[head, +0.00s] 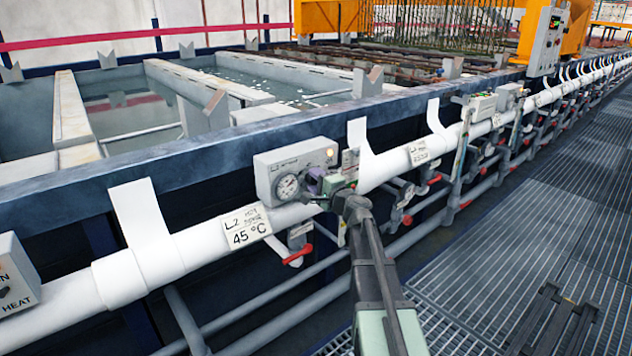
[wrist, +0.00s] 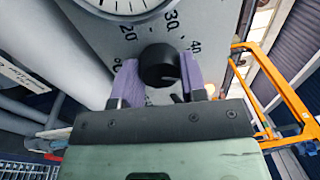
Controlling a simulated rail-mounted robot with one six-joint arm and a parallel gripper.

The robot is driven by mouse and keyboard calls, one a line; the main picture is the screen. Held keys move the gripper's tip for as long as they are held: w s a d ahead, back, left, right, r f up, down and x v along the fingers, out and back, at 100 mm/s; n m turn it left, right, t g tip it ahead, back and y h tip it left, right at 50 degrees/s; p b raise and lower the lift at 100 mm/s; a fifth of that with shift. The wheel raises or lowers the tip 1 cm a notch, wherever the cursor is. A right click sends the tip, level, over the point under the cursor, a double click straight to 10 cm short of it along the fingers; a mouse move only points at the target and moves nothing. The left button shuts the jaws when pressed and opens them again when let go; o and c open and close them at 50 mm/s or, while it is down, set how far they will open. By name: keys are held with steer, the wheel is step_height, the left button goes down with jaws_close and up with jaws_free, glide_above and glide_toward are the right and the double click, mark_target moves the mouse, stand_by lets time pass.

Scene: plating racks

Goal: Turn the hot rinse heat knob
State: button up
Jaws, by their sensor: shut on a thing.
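The heat knob (wrist: 158,66) is a black round knob on a grey control box, with a printed scale around it showing 20, 30 and 40. My gripper (wrist: 160,82) has its two purple fingers on either side of the knob, shut on it. In the head view my gripper (head: 328,184) is at the lower right of the grey control box (head: 292,160), beside its round gauge (head: 287,187). The knob is hidden there behind the gripper. A label reading L2 and 45 °C (head: 246,227) is on the white pipe left of the box.
The white pipe (head: 190,243) runs along the tank edge (head: 190,158) just below the box. A red valve handle (head: 298,255) sits under it. Another box marked HEAT (head: 14,280) is at the far left. The grated walkway (head: 520,220) at right is mostly clear.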

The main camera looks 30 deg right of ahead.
steer(key=o, duration=0.6)
steer(key=shift+o, duration=0.2)
steer(key=shift+s, duration=0.15)
steer(key=v, duration=1)
steer(key=shift+s+b, duration=0.25)
steer(key=shift+b, duration=0.15)
